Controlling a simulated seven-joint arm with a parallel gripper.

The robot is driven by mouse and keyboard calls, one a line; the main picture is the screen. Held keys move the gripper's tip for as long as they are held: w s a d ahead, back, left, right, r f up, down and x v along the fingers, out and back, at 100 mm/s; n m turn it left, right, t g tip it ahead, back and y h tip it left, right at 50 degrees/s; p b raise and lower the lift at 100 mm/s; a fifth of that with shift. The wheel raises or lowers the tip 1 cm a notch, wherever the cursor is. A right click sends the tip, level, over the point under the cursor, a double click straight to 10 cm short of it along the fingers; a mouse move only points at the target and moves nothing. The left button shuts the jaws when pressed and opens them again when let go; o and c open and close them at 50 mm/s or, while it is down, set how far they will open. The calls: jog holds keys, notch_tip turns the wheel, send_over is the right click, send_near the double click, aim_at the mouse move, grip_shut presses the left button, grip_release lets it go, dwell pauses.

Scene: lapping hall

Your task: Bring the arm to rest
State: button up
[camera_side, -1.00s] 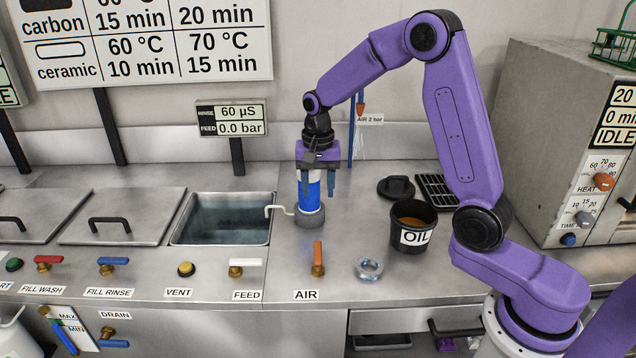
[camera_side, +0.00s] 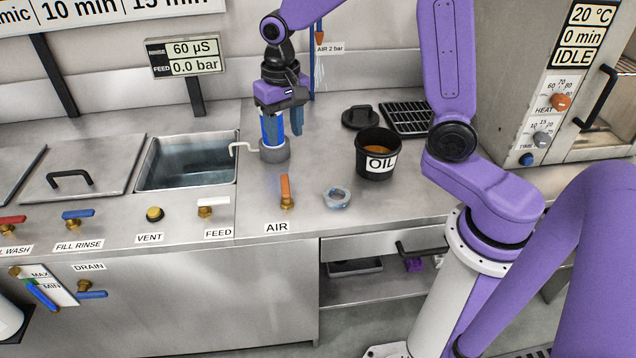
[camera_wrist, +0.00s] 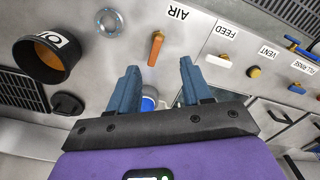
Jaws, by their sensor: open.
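My gripper (camera_side: 282,130) is open, pointing down above the counter. Its two blue-grey fingers also show in the wrist view (camera_wrist: 158,80), spread apart. A blue cylinder (camera_side: 270,130) stands upright in a round grey holder (camera_side: 275,152) beside the sink. In the side view the fingers overlap the cylinder's upper part. In the wrist view part of the cylinder (camera_wrist: 148,103) shows between the fingers near the palm, mostly hidden by the gripper. Whether a finger touches it, I cannot tell.
A black OIL pot (camera_side: 377,160) stands right of the holder, with a black lid (camera_side: 360,117) and a grate (camera_side: 410,118) behind. A metal ring (camera_side: 337,197) and the orange AIR valve lever (camera_side: 285,190) are in front. The sink (camera_side: 187,165) lies left; an oven (camera_side: 550,80) stands right.

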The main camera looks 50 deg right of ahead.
jog(key=s+r+n, duration=0.1)
jog(key=s+n, duration=1.5)
jog(key=s, duration=1)
jog(key=shift+d+r, duration=0.15)
jog(key=shift+d, duration=0.2)
